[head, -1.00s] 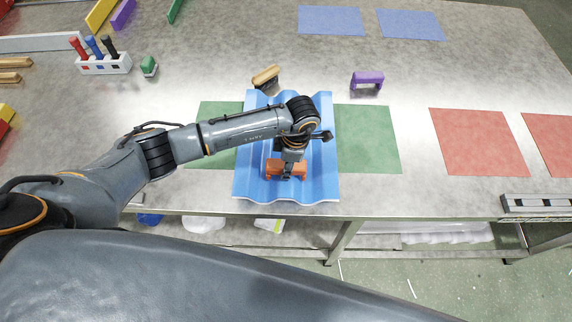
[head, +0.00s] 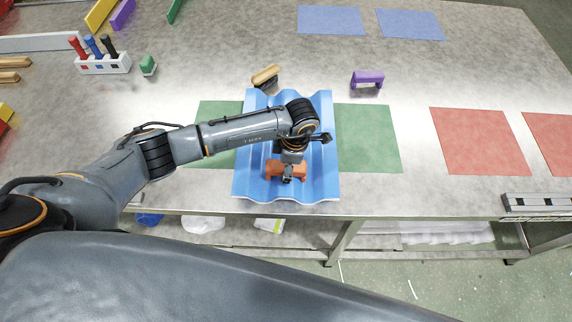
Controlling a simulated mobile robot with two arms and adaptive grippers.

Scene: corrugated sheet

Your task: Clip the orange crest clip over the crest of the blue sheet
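The blue corrugated sheet (head: 320,150) lies on the table across a green mat, its ridges running from back to front. The orange crest clip (head: 274,169) is at the front middle of the sheet, over a ridge; I cannot tell whether it is fully seated. My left gripper (head: 289,177) is right at the clip, pointing down from above. Its fingers are small and partly hidden by the wrist, so I cannot tell whether they grip the clip. My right gripper is not in view.
A purple clip-shaped piece (head: 367,80) and a wooden-handled brush (head: 265,76) stand behind the sheet. Red mats (head: 479,142) lie to the right. The table's front edge is close to the sheet.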

